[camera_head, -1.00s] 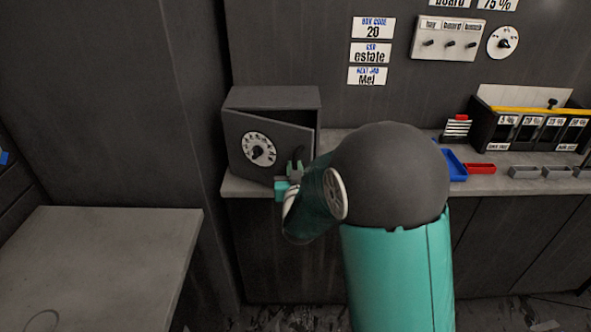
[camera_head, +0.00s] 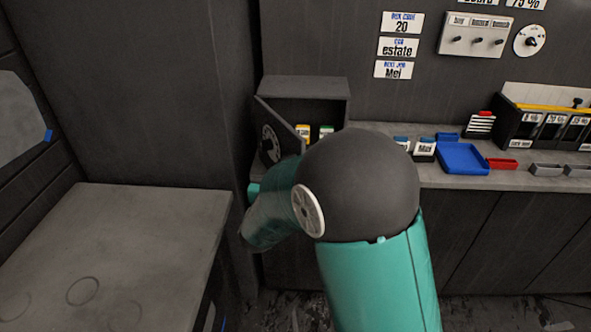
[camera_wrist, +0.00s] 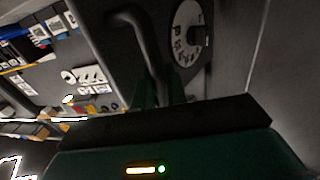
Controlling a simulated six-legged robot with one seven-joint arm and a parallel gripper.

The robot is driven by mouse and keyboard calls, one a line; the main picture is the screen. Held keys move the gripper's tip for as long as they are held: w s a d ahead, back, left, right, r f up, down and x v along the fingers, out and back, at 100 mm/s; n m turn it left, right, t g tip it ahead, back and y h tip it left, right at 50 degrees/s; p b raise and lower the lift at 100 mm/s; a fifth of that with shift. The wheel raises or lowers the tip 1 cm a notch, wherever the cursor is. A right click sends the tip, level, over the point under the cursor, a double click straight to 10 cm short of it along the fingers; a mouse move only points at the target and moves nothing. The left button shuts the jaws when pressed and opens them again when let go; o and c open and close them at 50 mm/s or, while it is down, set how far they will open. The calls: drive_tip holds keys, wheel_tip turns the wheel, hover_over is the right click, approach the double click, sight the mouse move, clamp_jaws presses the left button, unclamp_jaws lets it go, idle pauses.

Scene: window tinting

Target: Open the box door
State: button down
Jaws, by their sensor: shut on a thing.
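The dark grey box (camera_head: 305,86) stands on the counter at the wall. Its door (camera_head: 281,128) is swung out to the left on its left side, with a round white dial (camera_head: 271,144) on its face. Small yellow-labelled and green-labelled items (camera_head: 303,131) show inside. In the wrist view, my gripper (camera_wrist: 163,95) is shut on the dark bar handle (camera_wrist: 140,45) of the door, beside the dial (camera_wrist: 190,35). In the head view my arm hides the fingertips and the lower part of the box.
A blue tray (camera_head: 463,158), a red tray (camera_head: 502,163) and small grey trays sit on the counter to the right. A grey table (camera_head: 110,250) stands at the left front. Wall signs (camera_head: 400,47) hang above.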

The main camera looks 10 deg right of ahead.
drive_tip(key=a+m+g+h, duration=0.2)
drive_tip(key=a+h, duration=0.3)
drive_tip(key=a, duration=0.7)
drive_tip(key=shift+w+m+g, duration=0.3)
drive_tip(key=shift+m+g, duration=0.1)
drive_tip(key=shift+m, duration=0.5)
drive_tip(key=shift+r, duration=0.1)
drive_tip(key=c, duration=1.5)
unclamp_jaws()
drive_tip(key=shift+w, duration=0.1)
drive_tip(key=shift+s+a, duration=0.1)
drive_tip(key=shift+s, duration=0.1)
drive_tip(key=v, duration=1.3)
drive_tip(key=shift+s+a, duration=0.25)
drive_tip(key=shift+a, duration=0.05)
